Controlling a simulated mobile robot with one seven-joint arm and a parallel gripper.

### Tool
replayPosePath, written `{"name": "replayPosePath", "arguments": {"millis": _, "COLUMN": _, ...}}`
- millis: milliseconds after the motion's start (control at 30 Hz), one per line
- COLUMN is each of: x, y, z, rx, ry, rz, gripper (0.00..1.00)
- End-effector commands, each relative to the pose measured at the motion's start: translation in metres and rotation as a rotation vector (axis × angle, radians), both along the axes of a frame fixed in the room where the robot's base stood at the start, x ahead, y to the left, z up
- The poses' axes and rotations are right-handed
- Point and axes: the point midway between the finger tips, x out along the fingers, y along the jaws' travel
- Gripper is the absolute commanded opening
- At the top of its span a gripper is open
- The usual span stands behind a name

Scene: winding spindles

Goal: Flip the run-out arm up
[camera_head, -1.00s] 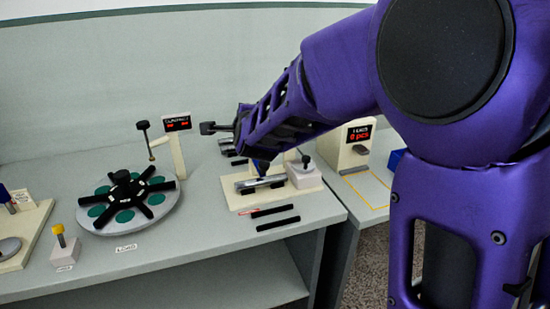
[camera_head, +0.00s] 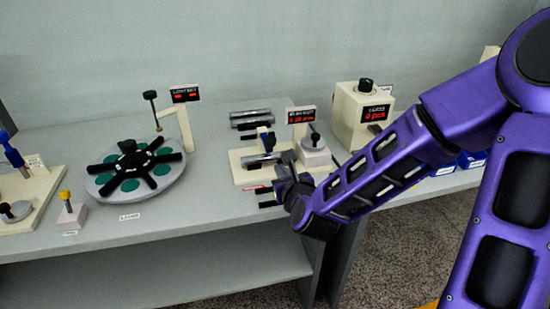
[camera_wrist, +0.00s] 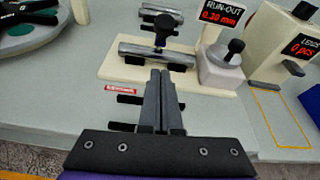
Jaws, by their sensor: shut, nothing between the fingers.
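The run-out station has a cream base plate (camera_wrist: 112,66) with a silver spindle (camera_wrist: 130,50) lying across supports. The run-out arm (camera_wrist: 163,42), blue with a black knob at its end, crosses over the spindle and seems to be down. It shows small and blue in the head view (camera_head: 263,139). The display (camera_wrist: 220,17) reads RUN-OUT 0.30 mm in the wrist view. My gripper (camera_wrist: 163,74) is shut and empty, its fingertips just in front of the spindle and apart from the arm. In the head view my gripper (camera_head: 283,166) is at the station's front right.
A grey block with a black knob (camera_wrist: 230,54) stands right of the spindle. A round dial with black spokes (camera_head: 135,175) is at the left. More spindles (camera_head: 250,116) lie behind. A cream box with a pcs display (camera_head: 365,113) stands at the right. Black bars lie in front.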

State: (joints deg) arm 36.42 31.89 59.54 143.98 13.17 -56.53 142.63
Motion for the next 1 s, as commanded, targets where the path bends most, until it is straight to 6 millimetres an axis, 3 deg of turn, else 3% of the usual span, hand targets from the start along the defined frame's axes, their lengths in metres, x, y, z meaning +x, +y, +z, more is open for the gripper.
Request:
{"name": "replayPosePath", "arguments": {"millis": 167, "x": -0.005, "y": -0.004, "z": 0.0, "rx": 0.078, "ry": 0.012, "rz": -0.025, "gripper": 0.0}}
{"name": "replayPosePath", "arguments": {"millis": 567, "x": -0.002, "y": -0.003, "z": -0.001, "rx": 0.083, "ry": 0.013, "rz": -0.025, "gripper": 0.0}}
{"name": "replayPosePath", "arguments": {"millis": 733, "x": 0.016, "y": 0.002, "z": -0.009, "rx": 0.084, "ry": 0.013, "rz": -0.025, "gripper": 0.0}}
{"name": "replayPosePath", "arguments": {"millis": 1000, "x": 0.061, "y": 0.016, "z": -0.023, "rx": 0.084, "ry": 0.013, "rz": -0.025, "gripper": 0.0}}
